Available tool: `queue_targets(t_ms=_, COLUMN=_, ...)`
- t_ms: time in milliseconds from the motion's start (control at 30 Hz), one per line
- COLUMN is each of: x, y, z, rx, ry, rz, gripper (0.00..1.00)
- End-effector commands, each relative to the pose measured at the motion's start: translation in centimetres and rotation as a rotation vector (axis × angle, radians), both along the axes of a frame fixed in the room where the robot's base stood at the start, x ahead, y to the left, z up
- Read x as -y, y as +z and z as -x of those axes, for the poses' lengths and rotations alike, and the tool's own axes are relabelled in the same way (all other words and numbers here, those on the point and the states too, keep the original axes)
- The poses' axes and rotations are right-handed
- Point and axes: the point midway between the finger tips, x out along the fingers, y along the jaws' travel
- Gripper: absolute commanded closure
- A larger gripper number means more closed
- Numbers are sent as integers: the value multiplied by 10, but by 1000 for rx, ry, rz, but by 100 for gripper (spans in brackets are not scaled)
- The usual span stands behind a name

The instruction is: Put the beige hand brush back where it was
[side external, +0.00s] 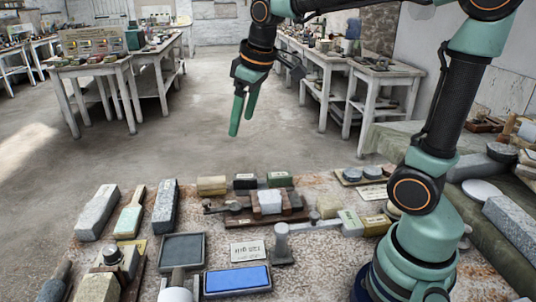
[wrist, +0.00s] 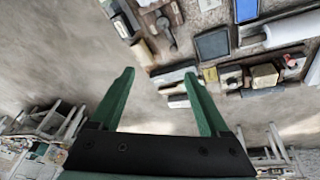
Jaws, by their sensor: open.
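A hand brush with a pale beige-green body (side external: 129,221) and a short wooden handle lies on the worktable in the side external view. It lies between a light grey stone block and a dark grey one. My gripper (side external: 241,126) is open and empty, high above the floor beyond the table's far edge.
The light grey block (side external: 97,212) and dark grey block (side external: 165,207) flank the brush closely. A dark square tray (side external: 182,249), a blue pad (side external: 238,279) and a tan block (side external: 212,185) stand near. The table is crowded; the air around my gripper is free.

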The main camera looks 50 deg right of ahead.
Motion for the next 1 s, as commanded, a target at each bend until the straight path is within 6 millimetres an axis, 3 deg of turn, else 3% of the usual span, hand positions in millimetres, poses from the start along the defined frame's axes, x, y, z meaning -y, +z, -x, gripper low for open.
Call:
queue_targets(t_ms=33, x=-3, y=2, z=16, rx=28, ry=-29, rz=-11, gripper=20)
queue_targets(t_ms=200, x=-10, y=-6, z=61, rx=99, ry=-131, rz=-57, gripper=20)
queue_targets(t_ms=400, x=-14, y=-22, z=95, rx=154, ry=-217, rz=-103, gripper=20)
queue_targets(t_ms=600, x=-15, y=-30, z=105, rx=171, ry=-247, rz=-120, gripper=20)
queue_targets(t_ms=1000, x=-15, y=-30, z=105, rx=170, ry=-246, rz=-119, gripper=20)
